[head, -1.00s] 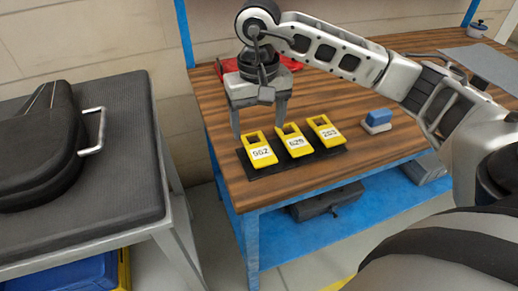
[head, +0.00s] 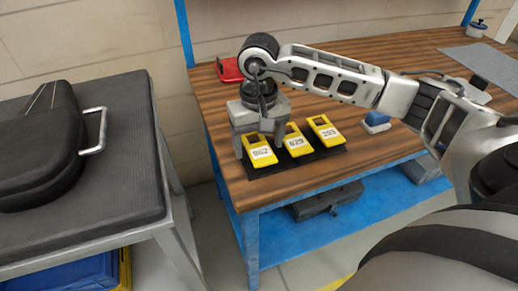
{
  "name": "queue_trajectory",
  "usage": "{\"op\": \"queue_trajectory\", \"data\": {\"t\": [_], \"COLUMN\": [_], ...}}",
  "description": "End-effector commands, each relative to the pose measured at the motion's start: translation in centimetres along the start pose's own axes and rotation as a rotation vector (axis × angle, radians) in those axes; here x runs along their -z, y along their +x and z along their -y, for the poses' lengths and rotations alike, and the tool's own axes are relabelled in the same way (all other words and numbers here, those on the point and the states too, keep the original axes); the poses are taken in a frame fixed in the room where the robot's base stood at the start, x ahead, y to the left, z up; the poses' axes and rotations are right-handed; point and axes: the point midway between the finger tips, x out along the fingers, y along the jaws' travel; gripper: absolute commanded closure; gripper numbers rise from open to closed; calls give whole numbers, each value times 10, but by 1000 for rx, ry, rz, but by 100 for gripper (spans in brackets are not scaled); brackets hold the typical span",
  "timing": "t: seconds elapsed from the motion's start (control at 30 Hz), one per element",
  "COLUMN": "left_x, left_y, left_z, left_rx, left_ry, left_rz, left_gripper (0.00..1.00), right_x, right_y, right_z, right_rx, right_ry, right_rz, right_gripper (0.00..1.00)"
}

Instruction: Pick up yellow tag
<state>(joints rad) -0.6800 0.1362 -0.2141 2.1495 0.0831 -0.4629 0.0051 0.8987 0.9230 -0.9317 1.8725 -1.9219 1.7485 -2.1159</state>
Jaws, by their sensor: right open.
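Three yellow tags with white number labels lie in a row on a black mat (head: 262,171) at the front left of the wooden workbench. The left tag (head: 261,153) reads 962 or similar, the middle tag (head: 297,145) looks like 629, and the right tag (head: 326,131) looks like 263. My right gripper (head: 259,150) is open and points down over the left tag, its fingers low on either side of it. Whether the fingers touch the tag cannot be told. My left gripper is not in view.
A blue and white block (head: 376,122) lies right of the tags. A red object (head: 230,69) lies behind my right gripper. A black case (head: 40,150) rests on the left cart (head: 120,190).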

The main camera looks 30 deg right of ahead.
Motion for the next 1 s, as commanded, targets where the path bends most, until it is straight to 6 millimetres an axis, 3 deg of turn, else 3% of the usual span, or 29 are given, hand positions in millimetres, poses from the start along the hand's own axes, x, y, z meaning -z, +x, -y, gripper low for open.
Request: {"op": "queue_trajectory", "data": {"t": [0.7,0.73,0.9,1.0], "left_x": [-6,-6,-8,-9], "left_y": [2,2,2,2], "left_z": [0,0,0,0], "left_rx": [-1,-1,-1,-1], "left_ry": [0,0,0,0], "left_rz": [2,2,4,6], "left_gripper": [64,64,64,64], "right_x": [0,0,0,0], "right_y": [4,4,4,4], "right_z": [0,0,0,0], "right_rx": [0,0,0,0], "right_ry": [0,0,0,0], "right_rz": [0,0,0,0], "right_gripper": [27,30,75,75]}}
